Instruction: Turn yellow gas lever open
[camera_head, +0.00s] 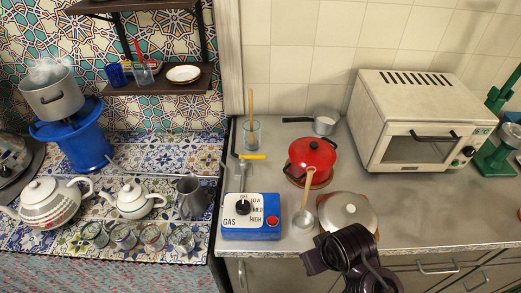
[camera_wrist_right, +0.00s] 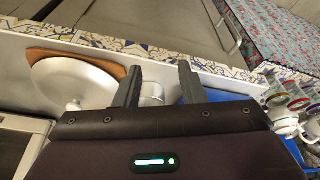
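The yellow gas lever (camera_head: 252,157) sits on a thin pipe behind the blue gas box (camera_head: 252,230). The lever lies roughly sideways, its yellow handle pointing right. The box has a black dial (camera_head: 243,207) marked OFF, LOW, MED and HIGH, and a red button (camera_head: 272,221). My right gripper (camera_head: 308,262) is low in the head view, right of the box and well in front of the lever. In the right wrist view its two dark fingers (camera_wrist_right: 160,72) stand apart with nothing held. The lever is not visible there. My left gripper is not in view.
A silver lidded pot (camera_head: 348,212) on a wooden board and a ladle (camera_head: 303,218) stand near my right gripper. A red pot (camera_head: 311,157) stands right of the lever, a glass with a wooden stick (camera_head: 251,130) behind it. Teapots (camera_head: 134,200) and glasses fill the left counter.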

